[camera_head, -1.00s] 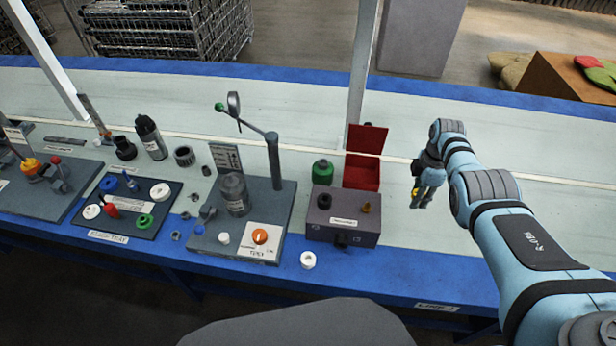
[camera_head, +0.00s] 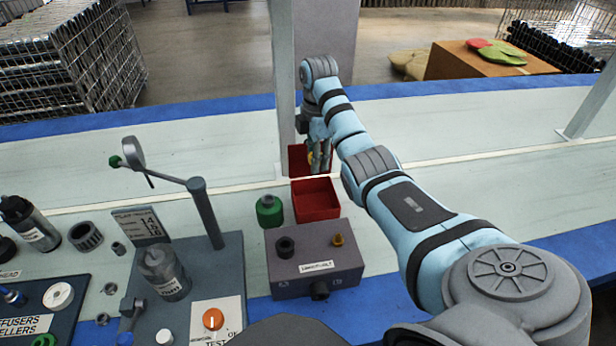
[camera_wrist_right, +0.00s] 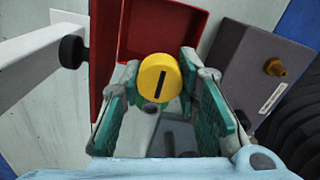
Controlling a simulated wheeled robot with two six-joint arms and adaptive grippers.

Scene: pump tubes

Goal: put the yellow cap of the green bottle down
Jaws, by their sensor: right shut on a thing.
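The yellow cap (camera_wrist_right: 160,78) has a dark slot across its face. It is between the fingertips of my right gripper (camera_wrist_right: 158,84) in the right wrist view. In the head view my right gripper (camera_head: 318,160) is at the raised lid of the red box (camera_head: 316,201), behind the box, and partly hides that lid. Only a bit of yellow shows there. The right gripper is shut on the cap. The red box is open and also shows just beyond the cap in the right wrist view (camera_wrist_right: 180,25). The green bottle (camera_head: 269,211) stands left of the box. My left gripper is out of view.
A grey box (camera_head: 314,262) with a brass fitting stands in front of the red box. A white post (camera_head: 283,70) rises close to the red lid. A grey stand (camera_head: 205,215) with a jointed arm is at left. The bench right of my arm is clear.

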